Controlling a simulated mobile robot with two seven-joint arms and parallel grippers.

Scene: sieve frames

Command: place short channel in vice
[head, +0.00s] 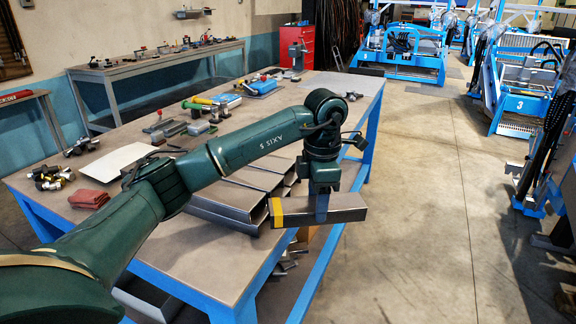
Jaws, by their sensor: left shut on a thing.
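My left gripper (321,203) points down and is shut on a short grey channel (348,209) with a yellow band at its left end. The channel lies roughly level across the picture, held in the air at the right edge of the workbench. My right gripper is not in view.
Longer grey channels (228,207) lie stacked on the blue-framed workbench (95,240), partly behind my left arm. A white sheet (118,161), a red cloth (88,198), fittings and tools lie farther left. A red cabinet (297,42) stands behind.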

